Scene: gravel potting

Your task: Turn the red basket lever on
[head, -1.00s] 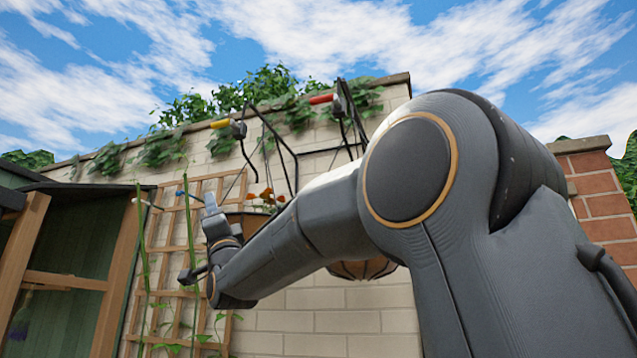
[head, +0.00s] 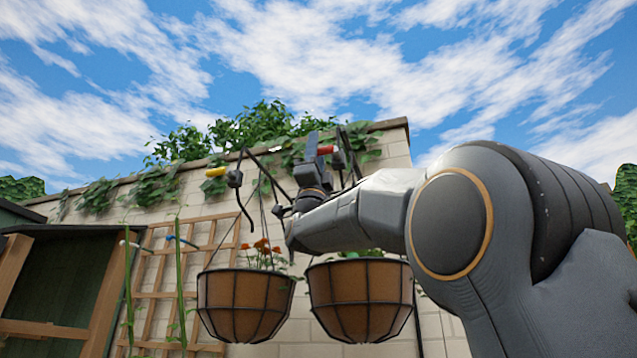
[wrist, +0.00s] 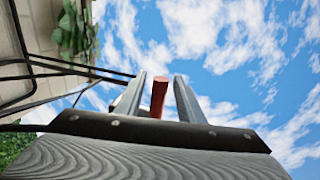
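The red lever (head: 325,150) sits on a dark bracket high on the wall, above the right hanging basket (head: 362,295). It points left in the head view, and my gripper (head: 312,142) is right at it. In the wrist view the red lever (wrist: 159,90) shows between the two fingers of my gripper (wrist: 160,78), with gaps on both sides. The fingers are apart. The wrist and forearm hide part of the red lever's bracket and the right basket's top.
A yellow lever (head: 215,171) is on a second bracket to the left, above the left basket (head: 243,305) with orange flowers. A trellis (head: 158,268) and a shed (head: 60,280) stand further left. Ivy (head: 95,193) hangs over the wall top. Open sky lies above.

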